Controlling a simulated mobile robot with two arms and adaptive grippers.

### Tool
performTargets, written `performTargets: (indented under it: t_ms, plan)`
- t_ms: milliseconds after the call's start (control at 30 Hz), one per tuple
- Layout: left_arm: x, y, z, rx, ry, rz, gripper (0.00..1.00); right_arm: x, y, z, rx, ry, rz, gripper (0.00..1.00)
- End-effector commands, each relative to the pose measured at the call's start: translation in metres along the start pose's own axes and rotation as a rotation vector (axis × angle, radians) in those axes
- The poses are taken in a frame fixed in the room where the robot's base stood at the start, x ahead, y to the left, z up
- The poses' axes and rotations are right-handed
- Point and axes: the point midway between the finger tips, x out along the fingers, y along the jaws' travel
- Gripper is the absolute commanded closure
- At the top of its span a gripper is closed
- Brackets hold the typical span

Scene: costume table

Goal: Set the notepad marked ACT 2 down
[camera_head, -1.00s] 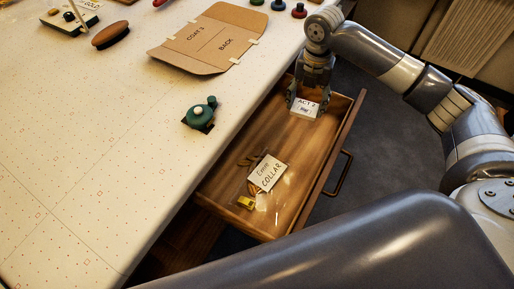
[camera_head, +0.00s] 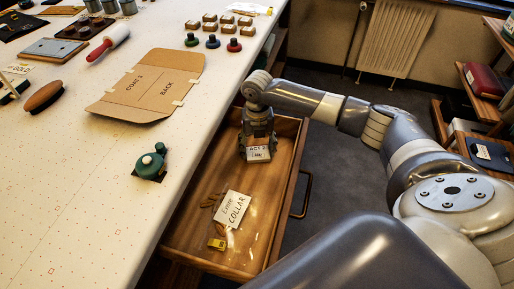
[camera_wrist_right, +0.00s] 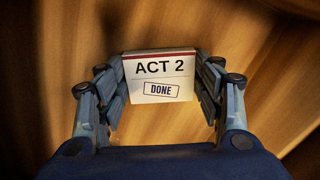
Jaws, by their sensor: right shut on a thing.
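The notepad marked ACT 2 (camera_head: 258,154) is a small white pad with a red top band and a blue DONE stamp, which is legible in the right wrist view (camera_wrist_right: 160,78). My right gripper (camera_head: 257,143) is shut on it, with one finger on each side edge. Gripper and notepad are inside the open wooden drawer (camera_head: 205,180), towards its far end. The wood of the drawer floor shows around the pad in the wrist view. I cannot tell whether the pad touches the floor. My left gripper is not in view.
A COLLAR card (camera_head: 232,209) and a small yellow item (camera_head: 217,244) lie in the drawer's near part. The table (camera_head: 80,220) at left holds a green pincushion-like object (camera_head: 150,163) and a cardboard folder (camera_head: 150,85).

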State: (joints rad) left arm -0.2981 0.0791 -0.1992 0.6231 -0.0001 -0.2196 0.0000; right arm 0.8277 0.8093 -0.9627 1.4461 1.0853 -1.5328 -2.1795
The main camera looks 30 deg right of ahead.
Motion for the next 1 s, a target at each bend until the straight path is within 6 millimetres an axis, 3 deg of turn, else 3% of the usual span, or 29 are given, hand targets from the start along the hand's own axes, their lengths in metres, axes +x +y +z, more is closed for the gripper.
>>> performTargets:
  t_ms: [367, 400, 500, 867, 1000]
  plan:
    - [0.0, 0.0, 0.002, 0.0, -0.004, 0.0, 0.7, 0.004, 0.001, 0.0, 0.0, -0.001, 0.001, 0.64]
    - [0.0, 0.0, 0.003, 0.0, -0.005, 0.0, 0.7, 0.005, 0.001, 0.0, 0.0, -0.001, 0.001, 0.36]
    - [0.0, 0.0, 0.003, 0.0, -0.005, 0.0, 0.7, 0.005, 0.0, 0.0, 0.0, -0.002, 0.001, 0.19]
    - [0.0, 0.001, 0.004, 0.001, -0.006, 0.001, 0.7, 0.003, 0.0, 0.001, 0.0, -0.002, 0.001, 0.19]
    - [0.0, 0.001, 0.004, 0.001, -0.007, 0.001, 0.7, -0.009, 0.0, 0.001, 0.001, -0.003, 0.002, 0.19]
